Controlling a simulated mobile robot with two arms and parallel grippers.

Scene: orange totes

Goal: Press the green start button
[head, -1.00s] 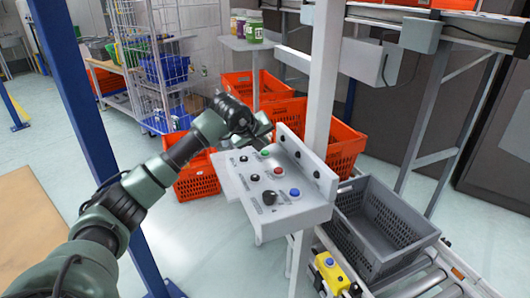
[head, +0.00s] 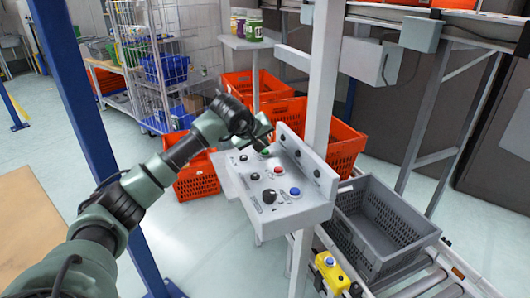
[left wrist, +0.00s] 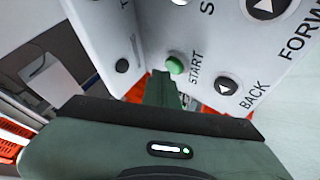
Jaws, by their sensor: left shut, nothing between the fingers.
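The green start button (left wrist: 175,65) sits beside the label START on the grey control panel (left wrist: 215,45) in the left wrist view. In the head view the panel (head: 290,210) is fixed to a white post, and my left gripper (head: 263,144) is over its far left part, at the green button. The gripper largely covers the button there. In the left wrist view my left gripper's fingertips (left wrist: 164,82) are shut, empty and right next to the button; I cannot tell whether they touch it. My right gripper is not in view.
Red (head: 278,171) and blue (head: 295,191) buttons and a black knob (head: 270,196) are on the same panel. A raised plate with black parts stands along its back edge. Orange totes (head: 345,140) stand behind, and a grey tote (head: 385,235) sits on rollers at right.

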